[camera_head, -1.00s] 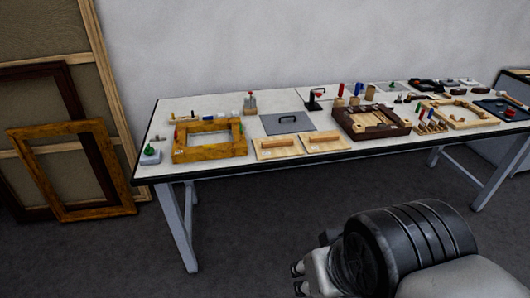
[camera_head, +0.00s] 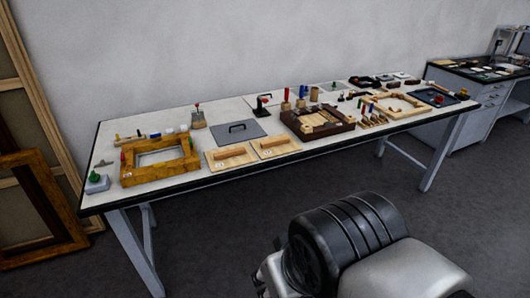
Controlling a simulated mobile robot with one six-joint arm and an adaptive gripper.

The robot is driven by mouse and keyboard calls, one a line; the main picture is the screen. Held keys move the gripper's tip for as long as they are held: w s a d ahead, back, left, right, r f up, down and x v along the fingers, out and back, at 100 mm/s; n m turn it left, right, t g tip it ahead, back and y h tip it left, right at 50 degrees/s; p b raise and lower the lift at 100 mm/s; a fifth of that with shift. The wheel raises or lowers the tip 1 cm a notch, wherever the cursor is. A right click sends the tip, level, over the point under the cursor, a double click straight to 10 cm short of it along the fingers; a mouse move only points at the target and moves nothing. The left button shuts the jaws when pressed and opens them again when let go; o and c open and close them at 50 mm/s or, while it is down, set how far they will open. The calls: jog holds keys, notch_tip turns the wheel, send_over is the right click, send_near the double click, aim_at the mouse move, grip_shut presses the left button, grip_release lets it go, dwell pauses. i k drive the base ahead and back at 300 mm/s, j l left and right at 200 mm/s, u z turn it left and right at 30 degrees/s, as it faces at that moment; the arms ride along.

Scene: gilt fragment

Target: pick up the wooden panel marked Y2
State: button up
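Two light wooden panels with bar handles lie side by side at the front of the long white table (camera_head: 205,119). One is the left panel (camera_head: 218,164); the other is the right panel (camera_head: 284,149). Each has a small pale label, too small to read, so I cannot tell which is Y2. My gripper (camera_head: 261,281) is at the bottom, in front of and below the table, apart from the panels. It is mostly hidden behind my own arm, and its fingers do not show clearly enough to tell open or shut.
A dark wooden tray (camera_head: 336,130) of blocks is to the right. Frames lean at the far left; a grey cabinet (camera_head: 490,112) stands right. The floor in front is clear.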

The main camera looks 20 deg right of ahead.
aim_at(270, 147)
jog(key=i+l+u, duration=0.1)
jog(key=i+l, duration=0.25)
jog(key=i+l+u, duration=0.1)
jog(key=i+l, duration=0.25)
jog(key=i+l+u, duration=0.1)
jog(key=i+l, duration=0.2)
jog(key=l, duration=0.15)
jog(key=i+l+u, duration=0.15)
jog(key=i+l, duration=0.15)
jog(key=i+l+u, duration=0.1)
jog(key=i+l, duration=0.2)
jog(key=l, duration=0.25)
